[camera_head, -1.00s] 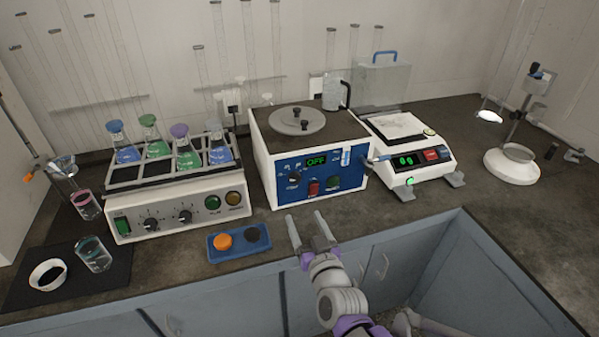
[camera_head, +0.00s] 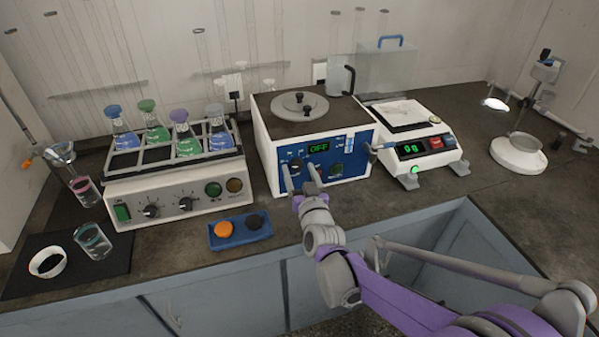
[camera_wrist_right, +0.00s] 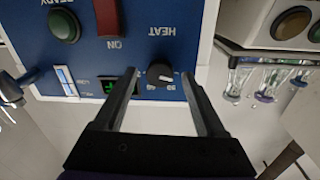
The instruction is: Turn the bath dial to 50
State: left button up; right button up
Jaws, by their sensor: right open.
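The water bath (camera_head: 273,153) is a white box with a blue front panel, in the middle of the bench. My right gripper (camera_head: 300,173) is open in front of the panel. In the wrist view its fingers (camera_wrist_right: 158,77) lie on either side of the dial; contact cannot be told. My left gripper is out of view.
A red switch (camera_wrist_right: 105,15) and a green lamp (camera_wrist_right: 64,25) are on the same panel. A shaker with flasks (camera_head: 180,203) stands left, a balance (camera_head: 405,125) right. A blue tray (camera_head: 240,241) with two caps lies in front. An open recess is at lower right.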

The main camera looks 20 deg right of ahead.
grip_shut()
dwell(0.4)
jog(key=shift+m, duration=0.4)
jog(key=m+p, duration=0.1)
jog(key=m, duration=0.3)
jog(key=shift+r, duration=0.1)
jog(key=shift+m+g+p, duration=0.3)
jog(key=shift+m+p, duration=0.75)
jog(key=shift+m, duration=1.25)
grip_release()
